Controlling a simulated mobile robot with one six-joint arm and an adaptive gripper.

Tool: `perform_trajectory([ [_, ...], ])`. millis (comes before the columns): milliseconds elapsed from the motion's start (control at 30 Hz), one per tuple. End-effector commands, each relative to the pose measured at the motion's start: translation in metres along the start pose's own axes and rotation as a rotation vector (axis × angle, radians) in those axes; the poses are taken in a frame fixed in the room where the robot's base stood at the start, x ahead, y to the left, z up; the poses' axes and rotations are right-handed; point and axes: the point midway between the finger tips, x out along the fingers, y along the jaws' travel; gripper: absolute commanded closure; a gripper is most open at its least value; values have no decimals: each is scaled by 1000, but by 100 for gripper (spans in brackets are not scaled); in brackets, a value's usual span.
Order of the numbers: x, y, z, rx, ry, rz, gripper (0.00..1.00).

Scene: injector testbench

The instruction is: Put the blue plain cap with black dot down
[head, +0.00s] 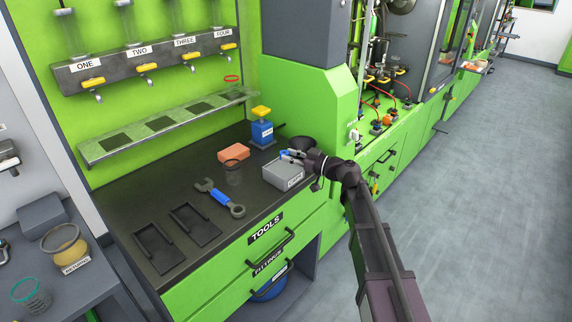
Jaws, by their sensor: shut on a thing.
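My gripper (290,156) is at the end of my arm, over the grey labelled box (282,178) on the dark worktop. It is shut on the blue plain cap (285,153), of which only a small patch of blue shows at the fingertips. The fingers hide most of the cap, and its black dot cannot be made out. I cannot tell whether the cap touches the box.
A dark round dish (303,143) is behind my gripper.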

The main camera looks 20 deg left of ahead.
Motion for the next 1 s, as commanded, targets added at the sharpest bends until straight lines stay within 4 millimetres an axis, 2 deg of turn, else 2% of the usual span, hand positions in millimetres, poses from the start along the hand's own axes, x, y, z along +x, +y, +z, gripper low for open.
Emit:
perform_trajectory([
  [33, 4, 4, 4, 0, 0, 0, 84],
  [400, 2, 2, 34, 0, 0, 0, 84],
  [1000, 2, 2, 39, 0, 0, 1, 84],
])
